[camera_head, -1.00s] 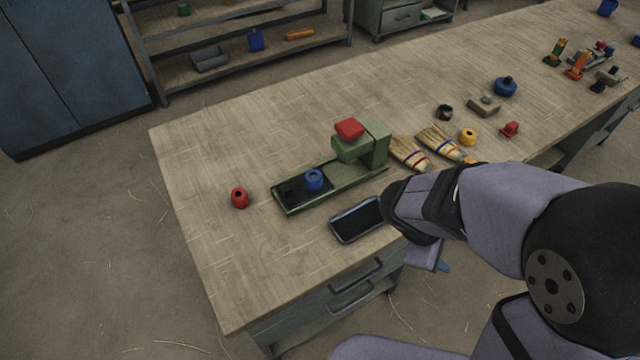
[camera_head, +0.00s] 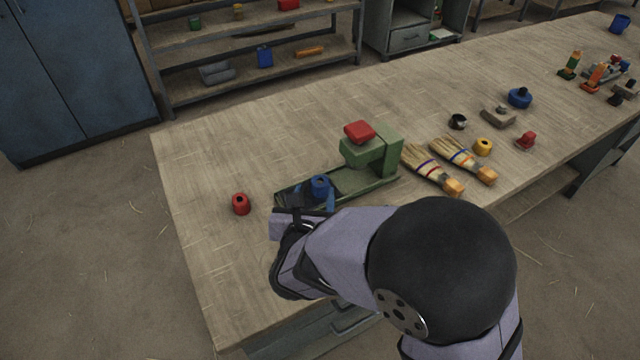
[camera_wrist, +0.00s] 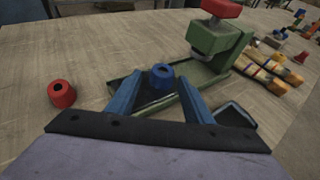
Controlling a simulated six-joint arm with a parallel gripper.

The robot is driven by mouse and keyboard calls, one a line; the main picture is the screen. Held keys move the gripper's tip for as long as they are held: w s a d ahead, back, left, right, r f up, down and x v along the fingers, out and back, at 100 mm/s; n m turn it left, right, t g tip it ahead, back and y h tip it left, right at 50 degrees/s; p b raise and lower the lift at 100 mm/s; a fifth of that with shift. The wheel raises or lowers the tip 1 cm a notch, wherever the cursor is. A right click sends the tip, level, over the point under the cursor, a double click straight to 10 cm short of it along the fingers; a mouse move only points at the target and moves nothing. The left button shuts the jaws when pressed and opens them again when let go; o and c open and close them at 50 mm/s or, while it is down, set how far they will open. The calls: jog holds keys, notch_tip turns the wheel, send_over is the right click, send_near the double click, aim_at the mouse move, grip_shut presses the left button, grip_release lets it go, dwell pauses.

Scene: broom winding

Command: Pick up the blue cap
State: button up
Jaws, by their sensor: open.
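The blue cap (camera_head: 320,185) sits on the dark left end of the green press base (camera_head: 352,184). In the wrist view the blue cap (camera_wrist: 161,76) stands upright, with a dark hole in its top. My gripper (camera_head: 313,194) is just in front of the cap, low over the near edge of the base. Its two blue fingers show in the wrist view (camera_wrist: 158,93), spread apart and empty, one to each side of the cap's line. The cap lies at or just beyond the fingertips; I cannot tell whether they touch it.
A red cap (camera_head: 241,204) stands left of the base. The green press head with its red top (camera_head: 360,132) rises to the right. Two brooms (camera_head: 432,167) and a yellow cap (camera_head: 483,146) lie farther right. The table's back left is clear.

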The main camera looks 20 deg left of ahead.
aim_at(320, 180)
jog(key=shift+d+p+x, duration=0.1)
jog(key=shift+p+x, duration=0.25)
jog(key=shift+x, duration=1.45)
jog(key=shift+d+p+x, duration=0.15)
jog(key=shift+p+x, duration=0.15)
jog(key=shift+x, duration=1.5)
jog(key=c, duration=0.9)
jog(key=shift+o, duration=0.2)
jog(key=shift+r, duration=0.2)
notch_tip(320, 180, up, 10)
jog(key=shift+f, duration=0.1)
